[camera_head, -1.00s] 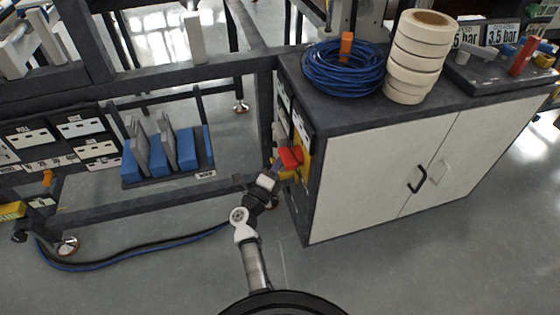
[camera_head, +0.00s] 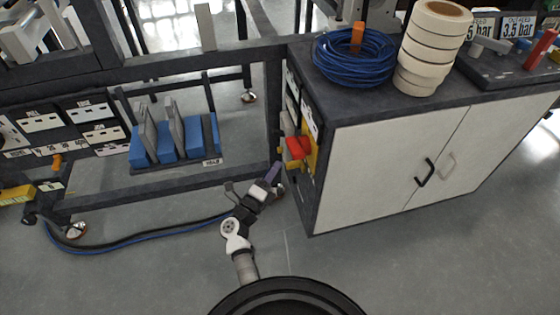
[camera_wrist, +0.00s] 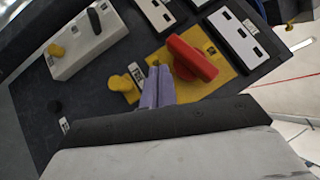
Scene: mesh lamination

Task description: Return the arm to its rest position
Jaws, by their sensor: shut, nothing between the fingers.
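My gripper (camera_head: 273,172) is at the end of my arm, low in front of the cabinet's left side panel in the head view. Its purple-grey fingers are shut with nothing between them. In the wrist view the closed fingers (camera_wrist: 157,88) point toward the panel, just left of a red rotary handle (camera_wrist: 191,58) on a yellow plate (camera_wrist: 222,75). The red handle (camera_head: 297,148) also shows in the head view, above and right of my gripper. The fingers look apart from the handle; the exact gap to the panel cannot be told.
The white cabinet (camera_head: 385,160) stands right of my arm, with blue hose (camera_head: 354,60) and tape rolls (camera_head: 433,45) on top. A dark frame beam (camera_head: 170,190) and a floor hose (camera_head: 130,242) lie to the left. Open floor (camera_head: 400,265) is in front.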

